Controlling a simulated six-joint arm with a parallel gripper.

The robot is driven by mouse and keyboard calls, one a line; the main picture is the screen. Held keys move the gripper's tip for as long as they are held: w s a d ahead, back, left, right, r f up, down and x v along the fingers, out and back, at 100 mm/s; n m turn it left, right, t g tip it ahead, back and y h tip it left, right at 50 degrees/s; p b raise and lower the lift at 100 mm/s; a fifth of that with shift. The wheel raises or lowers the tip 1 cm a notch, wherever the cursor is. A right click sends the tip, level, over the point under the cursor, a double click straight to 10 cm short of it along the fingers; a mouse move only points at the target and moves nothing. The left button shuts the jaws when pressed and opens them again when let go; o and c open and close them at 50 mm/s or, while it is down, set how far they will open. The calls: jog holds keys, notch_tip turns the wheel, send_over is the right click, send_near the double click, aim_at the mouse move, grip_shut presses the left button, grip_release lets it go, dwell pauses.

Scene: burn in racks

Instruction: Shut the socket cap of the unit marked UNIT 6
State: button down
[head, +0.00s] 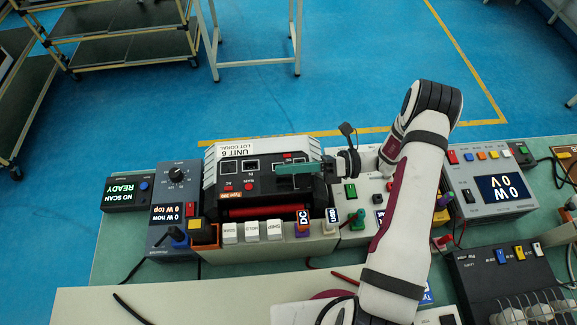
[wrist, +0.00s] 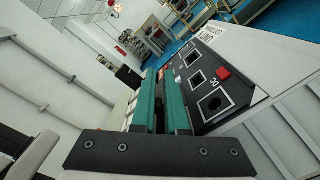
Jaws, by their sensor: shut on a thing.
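UNIT 6 (head: 237,150) is a white and black box with a marked label, standing on the bench. Its black panel has square sockets (head: 251,165) and red buttons. In the wrist view the panel (wrist: 205,80) lies right of the fingers, with several dark sockets and a red button. My gripper (head: 282,169) has green fingers lying over the panel's right part. In the wrist view my gripper (wrist: 160,100) is shut on a narrow dark thing, seemingly the socket cap, mostly hidden between the fingers. Whether the cap is seated cannot be seen.
A grey-blue meter (head: 175,205) stands left of the unit. A row of labelled switches (head: 253,230) runs along the front. A white panel (head: 372,190) and another meter (head: 490,190) stand to the right. Open room lies above the unit.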

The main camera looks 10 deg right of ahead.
jog(key=c, duration=1)
grip_release()
jog(key=d, duration=1.6)
jog(key=shift+o, duration=0.4)
